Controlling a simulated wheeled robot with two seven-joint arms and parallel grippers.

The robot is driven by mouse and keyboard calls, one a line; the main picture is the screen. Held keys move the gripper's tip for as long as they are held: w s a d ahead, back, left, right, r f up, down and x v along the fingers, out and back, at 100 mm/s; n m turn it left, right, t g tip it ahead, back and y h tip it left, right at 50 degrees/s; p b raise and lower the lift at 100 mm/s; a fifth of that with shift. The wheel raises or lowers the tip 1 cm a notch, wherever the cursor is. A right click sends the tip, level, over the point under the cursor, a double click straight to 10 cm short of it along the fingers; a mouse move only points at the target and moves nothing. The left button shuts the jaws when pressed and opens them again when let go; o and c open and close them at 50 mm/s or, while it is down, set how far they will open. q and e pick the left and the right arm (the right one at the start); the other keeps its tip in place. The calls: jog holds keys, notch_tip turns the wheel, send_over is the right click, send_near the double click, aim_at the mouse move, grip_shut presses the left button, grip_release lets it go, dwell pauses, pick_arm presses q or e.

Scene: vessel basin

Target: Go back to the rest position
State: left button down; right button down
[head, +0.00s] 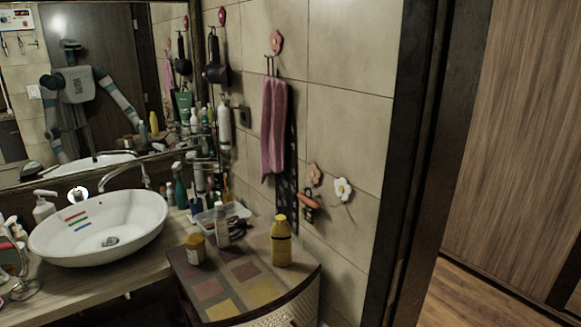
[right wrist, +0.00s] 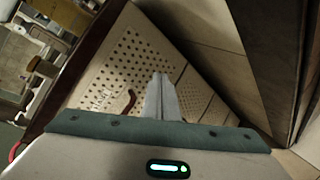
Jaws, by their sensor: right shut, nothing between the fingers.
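In the right wrist view my right gripper (right wrist: 161,78) is shut and empty, its two pale fingers together. It is in front of a cream perforated cabinet front (right wrist: 118,62) with a dark red handle (right wrist: 127,103); I cannot tell the exact gap. Neither gripper shows directly in the head view. The white vessel basin (head: 98,226) stands on the wooden counter at the left, with a few coloured stripes on its inner wall. My left gripper is not in view directly.
A yellow bottle (head: 281,241), a small jar (head: 195,248) and a clear bottle (head: 222,227) stand on the patchwork cabinet top (head: 232,278). A pink towel (head: 273,125) hangs on the tiled wall. A mirror (head: 100,80) reflects my body. A doorway with wooden floor (head: 475,300) is at right.

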jog(key=s+d+f+m+g+h+b, duration=0.15)
jog(key=s+d+f+m, duration=0.3)
jog(key=s+f, duration=0.55)
jog(key=s+d+f+m+g+h+b, duration=0.1)
jog(key=s+d+f+m+g, duration=0.15)
jog(key=s+f+m, duration=0.75)
jog(key=s+d+f+m+g+h+b, duration=0.15)
jog(key=s+d+f, duration=0.3)
jog(key=f, duration=1.05)
jog(key=s+d+f+m+g+b, duration=0.1)
jog(key=s+f, duration=0.4)
jog(key=s, duration=0.8)
jog(key=s+d+f+m+g, duration=0.1)
jog(key=s+f+m+g, duration=0.2)
jog(key=s, duration=1.1)
jog(key=s+d+f+m+g+h+b, duration=0.1)
jog(key=s+f+m, duration=0.6)
jog(key=s, duration=0.7)
jog(key=shift+d+f+g+b, duration=0.25)
jog(key=shift+f+g+b, duration=0.05)
jog(key=shift+f+g, duration=0.5)
